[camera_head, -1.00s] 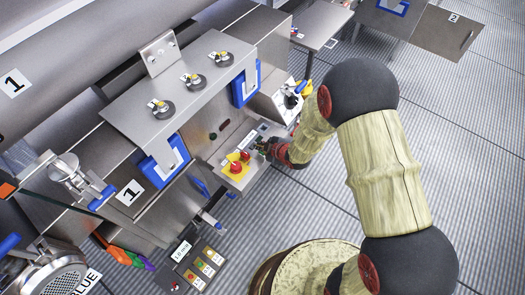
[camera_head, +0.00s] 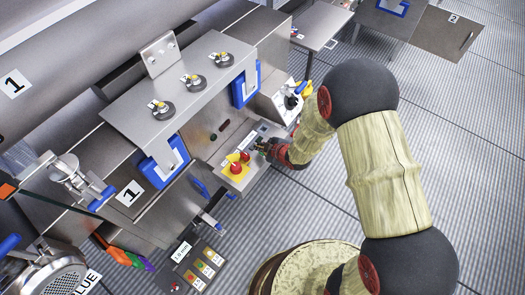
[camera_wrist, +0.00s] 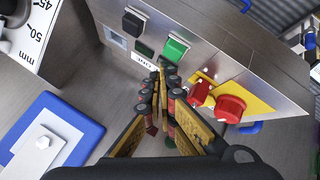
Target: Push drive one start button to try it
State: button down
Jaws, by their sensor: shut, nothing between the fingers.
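A steel control box (camera_wrist: 215,50) shows in the wrist view with a square green button (camera_wrist: 175,47) and a square black button (camera_wrist: 135,21). A small label (camera_wrist: 145,62) sits beside the green button; its text is too small to read surely. My gripper (camera_wrist: 164,70) is shut and empty, its fingertips close by the green button and the label. I cannot tell whether they touch the box. In the head view my gripper (camera_head: 259,146) is at the box's right part and hides the buttons there.
A blue-framed bracket (camera_wrist: 50,135) and a millimetre scale (camera_wrist: 40,22) are at the left. In the head view, another button panel (camera_head: 203,268) is lower left, and open floor (camera_head: 290,215) is at right.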

aim_at(261, 153)
jog(key=shift+f, duration=0.15)
jog(key=shift+f+b, duration=0.25)
jog(key=shift+b, duration=0.15)
jog(key=shift+f+b, duration=0.4)
jog(key=shift+f, duration=0.1)
dwell(0.6)
jog(key=shift+r, duration=0.1)
jog(key=shift+r+p, duration=0.6)
jog(key=shift+r, duration=0.2)
jog(key=shift+r+p, duration=1.85)
jog(key=shift+r, duration=0.7)
jog(key=shift+f, duration=0.1)
